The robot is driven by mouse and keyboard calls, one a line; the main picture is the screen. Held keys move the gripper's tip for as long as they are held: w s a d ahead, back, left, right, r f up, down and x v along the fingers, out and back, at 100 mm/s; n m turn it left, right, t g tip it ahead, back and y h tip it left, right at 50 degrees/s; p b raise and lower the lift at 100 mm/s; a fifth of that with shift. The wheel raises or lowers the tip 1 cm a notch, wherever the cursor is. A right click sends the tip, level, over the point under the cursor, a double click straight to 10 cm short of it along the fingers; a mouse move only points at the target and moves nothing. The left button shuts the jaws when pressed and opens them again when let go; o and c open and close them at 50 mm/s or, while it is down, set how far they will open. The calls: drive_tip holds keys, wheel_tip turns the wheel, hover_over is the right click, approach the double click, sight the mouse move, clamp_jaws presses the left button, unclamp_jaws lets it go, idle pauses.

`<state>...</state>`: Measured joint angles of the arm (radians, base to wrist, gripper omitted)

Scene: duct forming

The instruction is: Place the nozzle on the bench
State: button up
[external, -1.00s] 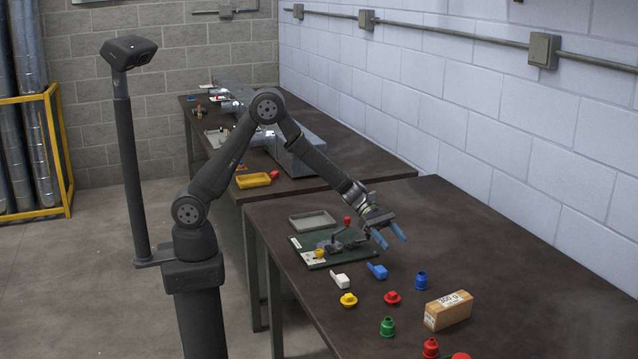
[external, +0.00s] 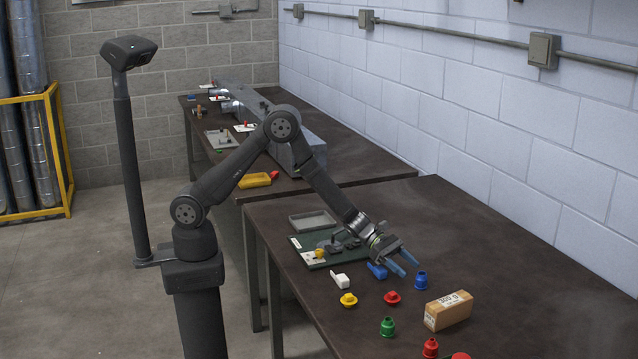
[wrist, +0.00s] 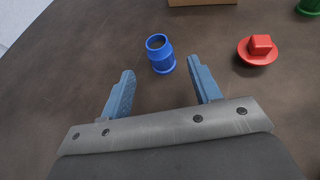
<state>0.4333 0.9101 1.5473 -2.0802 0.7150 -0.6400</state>
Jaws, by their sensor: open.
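A blue hollow, flanged piece, which looks like a nozzle (external: 421,280), stands upright on the dark bench (external: 300,270). In the wrist view the blue nozzle (wrist: 160,55) stands just beyond and between my fingertips, its open mouth up. My gripper (external: 411,270) is open and empty, its blue fingers slanting down just left of the nozzle in the external view. In the wrist view my gripper (wrist: 160,70) has one finger on each side of the nozzle's line, with a clear gap. Similar green (external: 387,327) and red (external: 430,348) pieces stand nearer the camera, so which is meant is uncertain.
A red cap (external: 392,297), a yellow cap (external: 348,299), a white piece (external: 340,281) and a blue handled piece (external: 377,271) lie close by. A cardboard box (external: 448,311) stands right of them. A green fixture board (external: 318,256) and grey tray (external: 312,221) are behind.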

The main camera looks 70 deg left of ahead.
sight(422, 273)
drive_tip(key=x, duration=0.6)
drive_tip(key=shift+w+d+f, duration=0.15)
drive_tip(key=shift+d+f, duration=0.05)
drive_tip(key=shift+d, duration=0.05)
drive_tip(key=c, duration=1.1)
drive_tip(key=shift+r, duration=0.15)
drive_tip(key=shift+r, duration=0.65)
wheel_tip(422, 273, up, 3)
drive_tip(key=s+d+r, duration=0.1)
drive_tip(key=s+r, duration=0.1)
drive_tip(key=s, duration=0.1)
drive_tip(key=s+d+r, duration=0.2)
drive_tip(key=s, duration=0.2)
drive_tip(key=s+d+r, duration=0.1)
drive_tip(key=s+r, duration=0.1)
drive_tip(key=s, duration=0.1)
drive_tip(key=shift+s+d+r, duration=0.25)
drive_tip(key=shift+s, duration=0.1)
